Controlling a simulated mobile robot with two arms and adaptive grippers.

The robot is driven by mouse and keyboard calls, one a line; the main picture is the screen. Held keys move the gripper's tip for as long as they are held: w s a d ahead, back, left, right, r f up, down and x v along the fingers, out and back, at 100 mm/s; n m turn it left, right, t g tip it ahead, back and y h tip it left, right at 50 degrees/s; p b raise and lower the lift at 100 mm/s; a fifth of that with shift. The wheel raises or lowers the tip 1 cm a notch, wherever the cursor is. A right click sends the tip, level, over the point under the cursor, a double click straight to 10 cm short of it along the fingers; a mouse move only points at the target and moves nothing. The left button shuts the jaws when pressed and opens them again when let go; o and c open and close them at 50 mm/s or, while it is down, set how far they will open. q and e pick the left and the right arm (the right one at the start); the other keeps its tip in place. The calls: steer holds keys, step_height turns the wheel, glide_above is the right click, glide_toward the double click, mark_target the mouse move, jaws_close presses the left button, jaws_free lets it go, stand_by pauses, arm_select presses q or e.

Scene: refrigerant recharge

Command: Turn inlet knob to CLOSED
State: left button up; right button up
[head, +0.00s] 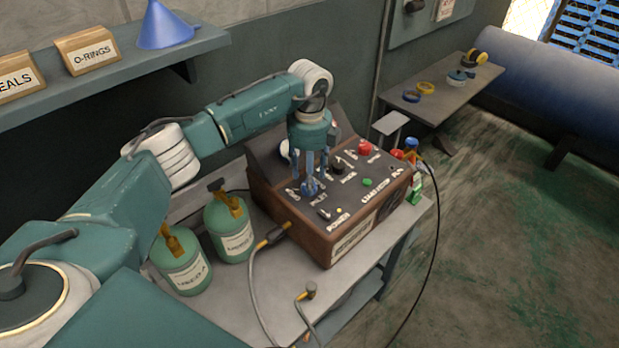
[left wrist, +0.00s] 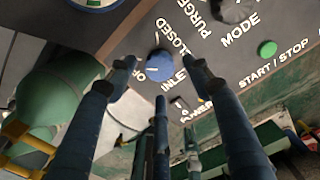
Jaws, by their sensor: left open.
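The blue inlet knob (left wrist: 160,64) sits on the dark control panel, with INLET lettered beside it and OPEN and CLOSED labels around it. In the left wrist view a pale mark shows on its face; which label it points at is hard to tell. In the head view the knob (head: 310,187) is partly hidden by my fingers. My left gripper (head: 308,172) points down at it from above. In the wrist view the open fingers (left wrist: 161,70) stand on either side of the knob, with gaps visible. Contact is not seen. My right gripper is not in view.
The recharge machine (head: 335,243) stands on a grey bench (head: 365,264). Its panel carries a dark mode knob (left wrist: 234,10) and a green start/stop button (left wrist: 267,49). Two green cylinders (head: 181,275) (head: 231,243) stand left of it. Hoses run in front.

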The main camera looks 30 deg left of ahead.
arm_select(q)
steer(key=shift+d+f+p, duration=0.1)
steer(key=shift+f+p, duration=0.25)
steer(key=shift+f, duration=1.2)
steer(key=shift+c, duration=0.2)
steer(key=c, duration=1.1)
steer(key=shift+f, duration=0.1)
